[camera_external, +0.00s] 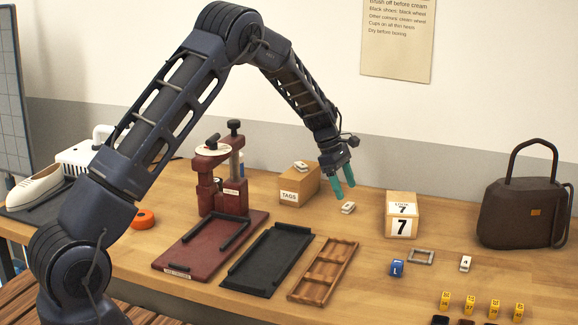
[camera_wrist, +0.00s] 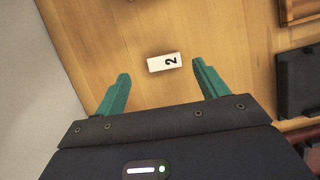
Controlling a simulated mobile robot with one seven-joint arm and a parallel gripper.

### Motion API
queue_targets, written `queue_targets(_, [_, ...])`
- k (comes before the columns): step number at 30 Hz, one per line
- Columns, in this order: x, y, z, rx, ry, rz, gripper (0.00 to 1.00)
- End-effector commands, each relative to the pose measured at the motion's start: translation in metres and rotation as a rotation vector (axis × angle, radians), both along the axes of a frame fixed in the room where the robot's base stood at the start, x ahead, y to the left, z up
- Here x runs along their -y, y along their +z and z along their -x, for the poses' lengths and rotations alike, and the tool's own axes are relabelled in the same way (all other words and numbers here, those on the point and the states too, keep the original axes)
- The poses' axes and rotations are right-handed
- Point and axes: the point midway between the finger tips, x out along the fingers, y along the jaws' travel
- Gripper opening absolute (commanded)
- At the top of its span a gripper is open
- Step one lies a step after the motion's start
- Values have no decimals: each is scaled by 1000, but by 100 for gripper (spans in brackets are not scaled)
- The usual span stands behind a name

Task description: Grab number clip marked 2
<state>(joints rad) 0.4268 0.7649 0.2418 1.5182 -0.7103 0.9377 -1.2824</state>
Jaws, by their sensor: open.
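The number clip marked 2 (camera_wrist: 164,62) is a small white block with a black 2, lying on the wooden table. In the external view a small white clip (camera_external: 348,207) lies just below my gripper; its number is too small to read there. My gripper (camera_external: 343,191) has green fingers and is open and empty above the table. In the wrist view the clip lies ahead of and between the open fingertips (camera_wrist: 160,84), with no contact visible.
Another white clip (camera_external: 465,263) lies right.

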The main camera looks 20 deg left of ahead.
Motion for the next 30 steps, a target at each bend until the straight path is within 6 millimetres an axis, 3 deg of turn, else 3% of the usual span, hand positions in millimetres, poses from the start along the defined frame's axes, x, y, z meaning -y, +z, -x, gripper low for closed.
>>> queue_targets(10, [16,-40,7,-3,-1,0,73])
queue_targets(18, [18,-44,7,-1,0,0,73])
queue_targets(26, [18,-44,7,-1,0,0,25])
queue_targets(30, [18,-44,7,-1,0,0,25])
